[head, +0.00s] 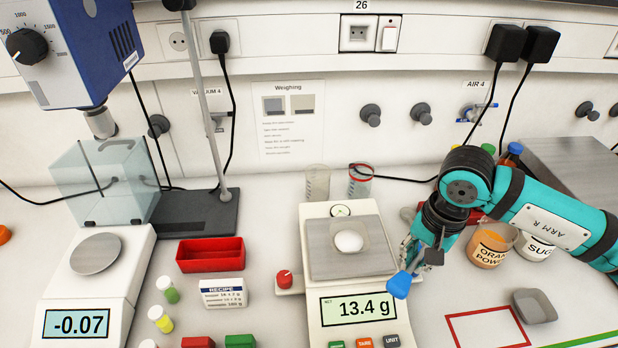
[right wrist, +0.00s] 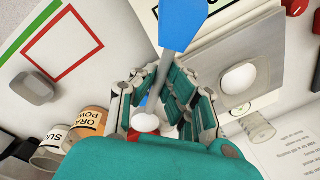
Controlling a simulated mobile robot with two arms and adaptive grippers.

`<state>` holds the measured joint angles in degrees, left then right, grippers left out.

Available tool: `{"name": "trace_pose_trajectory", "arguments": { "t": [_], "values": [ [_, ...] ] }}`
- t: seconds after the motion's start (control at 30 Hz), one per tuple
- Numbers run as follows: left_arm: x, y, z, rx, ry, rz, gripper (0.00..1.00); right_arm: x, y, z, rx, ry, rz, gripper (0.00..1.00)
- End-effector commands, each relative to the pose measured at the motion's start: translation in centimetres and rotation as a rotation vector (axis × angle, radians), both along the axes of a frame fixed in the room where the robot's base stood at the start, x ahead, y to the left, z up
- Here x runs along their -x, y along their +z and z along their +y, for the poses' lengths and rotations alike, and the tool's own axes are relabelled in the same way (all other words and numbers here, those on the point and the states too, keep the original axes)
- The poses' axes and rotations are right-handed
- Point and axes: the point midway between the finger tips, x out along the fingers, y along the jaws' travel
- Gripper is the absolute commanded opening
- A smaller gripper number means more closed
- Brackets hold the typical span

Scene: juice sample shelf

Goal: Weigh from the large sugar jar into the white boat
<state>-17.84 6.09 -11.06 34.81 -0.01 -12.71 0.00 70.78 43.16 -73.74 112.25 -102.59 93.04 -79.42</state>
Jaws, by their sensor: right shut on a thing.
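My right gripper (head: 428,255) is shut on a blue-handled scoop (head: 399,285), just right of the middle balance. The scoop's blue end (right wrist: 182,20) also shows in the right wrist view, with a pale rounded end (right wrist: 146,122) between the fingers. Whether that end carries powder is unclear. The balance display (head: 358,309) reads 13.4 g. A pale boat with a white heap (head: 349,241) sits on its pan. The sugar jar (head: 536,247), its label cut to "SUG", stands at the right, partly behind my right arm. My left gripper is out of view.
An orange powder jar (head: 487,250) stands beside the sugar jar. A grey dish (head: 534,306) lies near a red-outlined square (head: 487,318). Two beakers (head: 317,180) stand behind the balance. A second balance (head: 88,290) reads -0.07. A red tray (head: 210,256) lies between the balances.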

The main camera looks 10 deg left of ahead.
Motion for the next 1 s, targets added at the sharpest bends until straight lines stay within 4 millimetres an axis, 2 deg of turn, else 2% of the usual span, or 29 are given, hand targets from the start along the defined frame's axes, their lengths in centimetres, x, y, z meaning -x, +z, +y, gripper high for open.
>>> {"name": "trace_pose_trajectory", "arguments": {
  "t": [0.03, 0.1, 0.3, 0.43, 0.6, 0.8, 1.0],
  "values": [
    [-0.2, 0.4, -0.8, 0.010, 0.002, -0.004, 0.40, -1.9, 0.6, 1.5, -0.002, -0.130, -0.002, 0.00],
    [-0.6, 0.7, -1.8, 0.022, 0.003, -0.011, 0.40, -4.1, 0.9, 3.1, -0.002, -0.324, -0.003, 0.00],
    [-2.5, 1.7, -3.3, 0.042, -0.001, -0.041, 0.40, -9.2, 2.1, 8.2, -0.004, -0.884, -0.005, 0.00],
    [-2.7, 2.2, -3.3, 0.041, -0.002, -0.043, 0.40, -11.6, 3.0, 11.4, -0.004, -1.236, -0.006, 0.00],
    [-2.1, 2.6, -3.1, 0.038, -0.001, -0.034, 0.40, -13.4, 3.9, 14.5, -0.004, -1.597, -0.008, 0.00],
    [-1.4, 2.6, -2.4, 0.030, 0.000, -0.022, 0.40, -14.0, 4.3, 16.1, -0.009, -1.800, -0.008, 0.00],
    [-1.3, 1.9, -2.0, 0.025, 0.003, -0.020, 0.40, -14.0, 3.9, 16.0, -0.095, -1.823, -0.001, 0.00]
  ]
}}
